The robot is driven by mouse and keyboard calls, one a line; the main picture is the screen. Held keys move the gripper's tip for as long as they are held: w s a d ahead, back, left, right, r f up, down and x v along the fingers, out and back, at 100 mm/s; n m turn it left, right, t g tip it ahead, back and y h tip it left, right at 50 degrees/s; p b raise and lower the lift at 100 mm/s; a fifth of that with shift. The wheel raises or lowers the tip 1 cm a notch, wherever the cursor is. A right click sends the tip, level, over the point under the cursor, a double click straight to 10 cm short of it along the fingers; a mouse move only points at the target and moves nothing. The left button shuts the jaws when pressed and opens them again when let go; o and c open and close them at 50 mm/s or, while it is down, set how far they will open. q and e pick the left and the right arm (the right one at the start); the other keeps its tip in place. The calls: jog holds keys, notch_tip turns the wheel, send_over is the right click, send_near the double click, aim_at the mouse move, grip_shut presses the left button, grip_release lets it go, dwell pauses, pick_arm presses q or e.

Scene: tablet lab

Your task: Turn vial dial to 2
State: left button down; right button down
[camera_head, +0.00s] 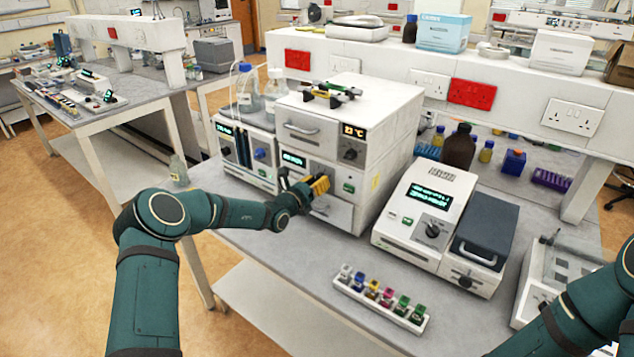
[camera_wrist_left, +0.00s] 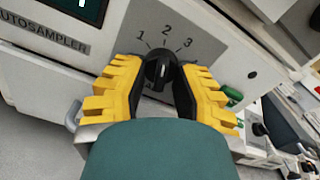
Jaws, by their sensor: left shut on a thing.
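The vial dial (camera_wrist_left: 158,70) is a black knob on the grey panel of the autosampler (camera_wrist_left: 45,42), with the numbers 1, 2 and 3 in an arc above it. I cannot tell for sure which number it points at. My left gripper (camera_wrist_left: 160,80) has its yellow fingers on both sides of the dial and is shut on it. In the head view the left gripper (camera_head: 318,186) is at the front of the stacked instrument and hides the dial. My right arm shows at the lower right, with its gripper out of view.
A rack of coloured vials (camera_head: 380,298) lies near the bench's front edge. A white instrument with a screen and knob (camera_head: 425,215) and a dark-lidded box (camera_head: 487,227) stand to the right. Bottles (camera_head: 247,88) stand on the left unit.

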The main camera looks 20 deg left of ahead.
pick_arm(q)
jog(key=shift+r, duration=0.15)
jog(key=c, duration=0.8)
grip_release()
jog(key=shift+o, duration=0.8)
jog(key=shift+w+d, duration=0.1)
jog(key=v, duration=1.2)
